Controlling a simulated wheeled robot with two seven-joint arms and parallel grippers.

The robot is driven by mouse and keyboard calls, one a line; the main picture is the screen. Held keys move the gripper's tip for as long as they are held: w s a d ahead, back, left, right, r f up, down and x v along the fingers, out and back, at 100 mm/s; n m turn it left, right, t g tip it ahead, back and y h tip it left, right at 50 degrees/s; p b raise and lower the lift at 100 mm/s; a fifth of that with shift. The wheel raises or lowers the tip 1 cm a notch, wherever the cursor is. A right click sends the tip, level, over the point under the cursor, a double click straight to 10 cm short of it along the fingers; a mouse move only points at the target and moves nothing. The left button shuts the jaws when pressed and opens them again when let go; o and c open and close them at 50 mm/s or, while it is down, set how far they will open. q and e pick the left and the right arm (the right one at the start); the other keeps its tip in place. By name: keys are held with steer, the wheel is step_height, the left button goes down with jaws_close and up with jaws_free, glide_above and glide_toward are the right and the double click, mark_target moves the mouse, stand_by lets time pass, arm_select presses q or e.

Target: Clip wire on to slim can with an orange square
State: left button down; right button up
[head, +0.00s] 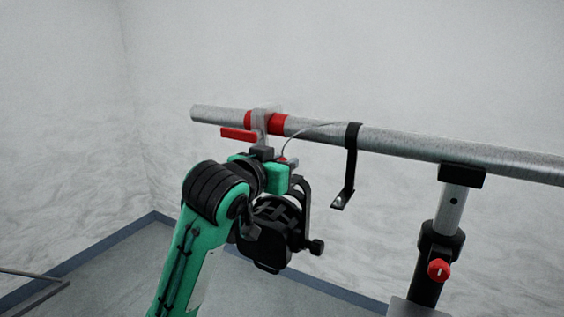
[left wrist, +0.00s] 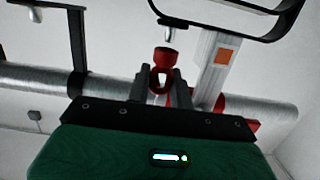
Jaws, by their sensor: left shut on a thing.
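My left gripper (head: 284,166) is up under the pipe, beside a pale clamp (head: 261,128). In the left wrist view my gripper's dark fingers (left wrist: 161,88) are shut on a red clip (left wrist: 162,66) with a silver end. A thin wire (head: 312,130) runs from near my gripper up to the pipe. A black can (head: 272,222) with a curved yoke (head: 304,192) shows below the clamp, partly hidden by my left arm. Whether the clip touches the yoke cannot be told. My right gripper is out of view.
The grey pipe (head: 420,147) crosses the view, with red bands (head: 278,124) at the clamp. A black bent bracket (head: 351,160) hangs from it to the right. A stand with a red knob (head: 438,270) supports the pipe. Bare floor lies below.

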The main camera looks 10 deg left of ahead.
arm_select(q)
steer(key=shift+f, duration=0.95)
stand_by(1.6)
steer(key=c, duration=1.2)
jaws_free()
steer(key=shift+o, duration=0.2)
steer(key=b+v, duration=0.3)
steer(key=v, duration=1)
steer(key=shift+s+b, duration=0.3)
steer(key=shift+s, duration=0.1)
